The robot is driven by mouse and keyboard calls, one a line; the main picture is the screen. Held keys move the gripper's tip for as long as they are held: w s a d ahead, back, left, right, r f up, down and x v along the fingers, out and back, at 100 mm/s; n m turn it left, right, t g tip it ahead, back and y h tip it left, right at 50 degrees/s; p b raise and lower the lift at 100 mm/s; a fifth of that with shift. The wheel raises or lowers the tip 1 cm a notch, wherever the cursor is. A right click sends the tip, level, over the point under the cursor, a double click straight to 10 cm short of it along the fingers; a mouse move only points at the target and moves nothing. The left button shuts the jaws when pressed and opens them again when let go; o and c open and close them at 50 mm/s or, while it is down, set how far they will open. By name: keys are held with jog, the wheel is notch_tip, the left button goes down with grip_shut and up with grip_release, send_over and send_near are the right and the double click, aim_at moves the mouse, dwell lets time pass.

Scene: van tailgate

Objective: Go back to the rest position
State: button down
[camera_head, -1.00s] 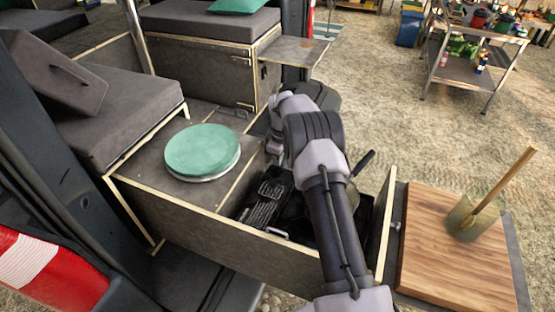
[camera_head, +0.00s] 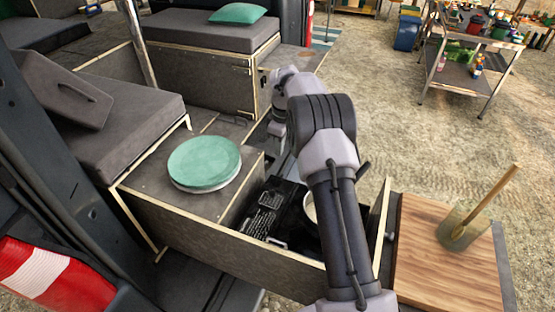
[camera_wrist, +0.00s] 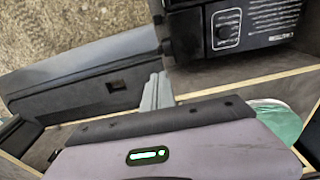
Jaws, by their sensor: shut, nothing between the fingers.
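My gripper (camera_wrist: 157,85) shows in the wrist view as narrow grey fingers held together with nothing between them. Its purple-grey body with a green light fills the bottom of that view. In the head view my arm reaches up past the open drawer (camera_head: 215,243) and bends over at the elbow. The gripper's fingertips cannot be made out there. A black stove (camera_head: 265,212) lies in the drawer; it also shows in the wrist view (camera_wrist: 240,25), apart from the fingers. My arm hides the drawer's right part.
A round teal-topped stool or lid (camera_head: 204,162) sits left of the drawer. A wooden board (camera_head: 445,265) and a jar with a wooden utensil (camera_head: 460,228) are at right. A cushioned bench (camera_head: 120,115) stands at left. Open gravel ground lies behind on the right.

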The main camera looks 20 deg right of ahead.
jog(key=s+a+r+m+t+b, duration=0.1)
jog(key=s+a+r+m, duration=0.2)
jog(key=r, duration=0.4)
jog(key=s+a+r+b, duration=0.1)
jog(key=s+a+r, duration=0.3)
jog(key=s+r, duration=0.15)
jog(key=s+a+r+m+t+b, duration=0.1)
jog(key=s+a+r+m, duration=0.15)
jog(key=r, duration=0.55)
jog(key=s+a+f+m+t+b, duration=0.1)
jog(key=s+a+m, duration=0.1)
jog(key=s, duration=0.7)
jog(key=s+a+f+m+t+y+b, duration=0.1)
jog(key=s+a+f+m, duration=0.1)
jog(key=s, duration=0.7)
jog(key=s+a+f+m+t+b, duration=0.1)
jog(key=s+a+m, duration=0.2)
jog(key=s, duration=0.6)
jog(key=shift+a+f, duration=0.4)
jog(key=shift+a, duration=0.75)
jog(key=shift+s+m, duration=0.1)
jog(key=shift+m, duration=0.15)
